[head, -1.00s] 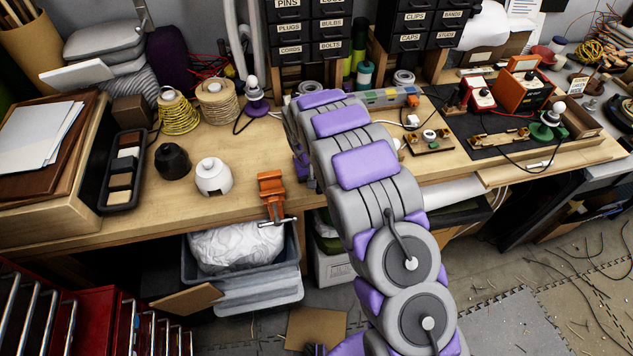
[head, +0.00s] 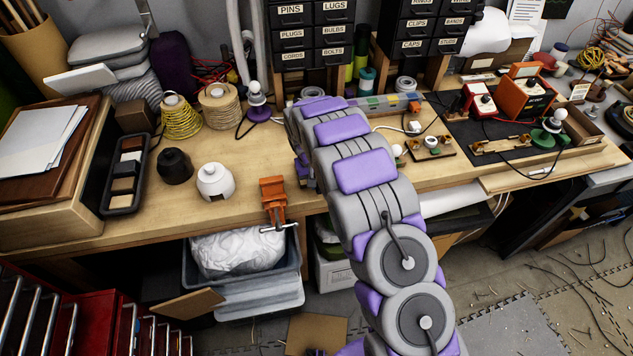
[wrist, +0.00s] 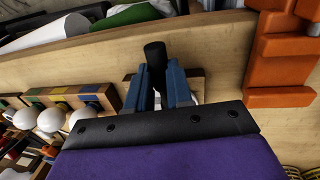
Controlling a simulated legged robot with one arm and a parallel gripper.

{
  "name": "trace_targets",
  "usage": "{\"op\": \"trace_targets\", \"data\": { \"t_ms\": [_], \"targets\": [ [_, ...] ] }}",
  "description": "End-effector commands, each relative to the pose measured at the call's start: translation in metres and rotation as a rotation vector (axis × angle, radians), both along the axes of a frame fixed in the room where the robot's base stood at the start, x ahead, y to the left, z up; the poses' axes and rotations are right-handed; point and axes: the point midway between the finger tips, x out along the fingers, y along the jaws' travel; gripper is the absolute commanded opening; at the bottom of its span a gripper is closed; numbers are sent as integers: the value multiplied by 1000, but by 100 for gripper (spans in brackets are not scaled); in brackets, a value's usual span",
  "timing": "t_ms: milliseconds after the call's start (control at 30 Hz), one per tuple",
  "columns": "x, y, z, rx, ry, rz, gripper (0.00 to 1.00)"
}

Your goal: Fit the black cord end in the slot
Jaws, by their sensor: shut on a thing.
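In the wrist view my gripper (wrist: 160,80) has its two blue-grey fingers shut on a black cylinder, which I take for the black cord end (wrist: 155,53). The cord end sticks out past the fingertips, over the pale wooden bench top. A small brown wooden block (wrist: 196,82) shows behind the fingers, largely hidden by them. I cannot make out a slot in it, nor whether the cord end touches anything. In the head view my arm hides the gripper and the cord end.
An orange clamp (head: 273,193) is fixed at the bench's front edge; it also shows close to the right in the wrist view (wrist: 281,52). White bulbs (wrist: 51,119) stand at the wrist view's left. A white pot (head: 214,181) and black pot (head: 173,166) stand left of the clamp.

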Motion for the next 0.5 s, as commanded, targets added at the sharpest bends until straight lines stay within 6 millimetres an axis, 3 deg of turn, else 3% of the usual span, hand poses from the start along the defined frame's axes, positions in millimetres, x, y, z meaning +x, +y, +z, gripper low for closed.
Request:
{"op": "trace_targets", "data": {
  "t_ms": [33, 67, 100, 367, 500],
  "targets": [
    [1, 0, 0, 0, 0, 0, 0],
    [1, 0, 0, 0, 0, 0, 22],
    [1, 0, 0, 0, 0, 0, 26],
    [1, 0, 0, 0, -1, 0, 50],
    [1, 0, 0, 0, -1, 0, 50]
  ]
}}
